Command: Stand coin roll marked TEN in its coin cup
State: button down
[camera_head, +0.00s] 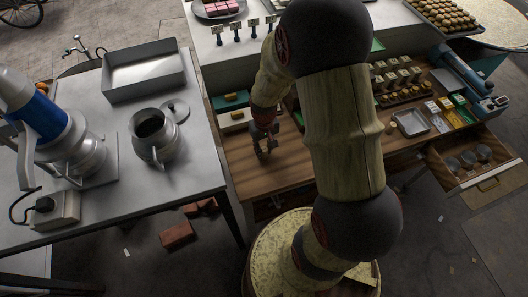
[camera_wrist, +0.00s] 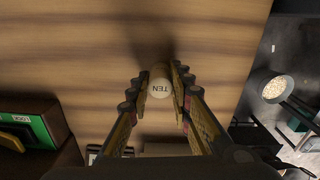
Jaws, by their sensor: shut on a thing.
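In the head view my gripper (camera_head: 265,150) is over the left part of the wooden counter (camera_head: 240,172); the roll is too small to make out there. Several round coin cups (camera_head: 468,159) sit in an open drawer (camera_head: 490,176) at the right. Their markings cannot be read.
Green and white boxes (camera_head: 232,118) stand behind my gripper. A grey tray (camera_head: 411,123), small packets and a blue device (camera_head: 462,80) occupy the counter's right side. A metal table (camera_head: 95,190) with a pot (camera_head: 153,135) is at left. The counter around the roll looks bare.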

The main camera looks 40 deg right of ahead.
aim_at(264, 150)
jog(key=shift+r, duration=0.1)
jog(key=shift+r, duration=0.55)
notch_tip(264, 150, up, 3)
jog(key=shift+s+a+f+p, duration=0.1)
jog(key=shift+s+f+p, duration=0.1)
jog(key=shift+p, duration=0.1)
jog(key=s+a+r+p, duration=0.1)
jog(key=s+a+r, duration=0.6)
jog(key=s+r, duration=0.2)
jog(key=shift+s+a, duration=0.3)
jog(key=shift+s, duration=0.85)
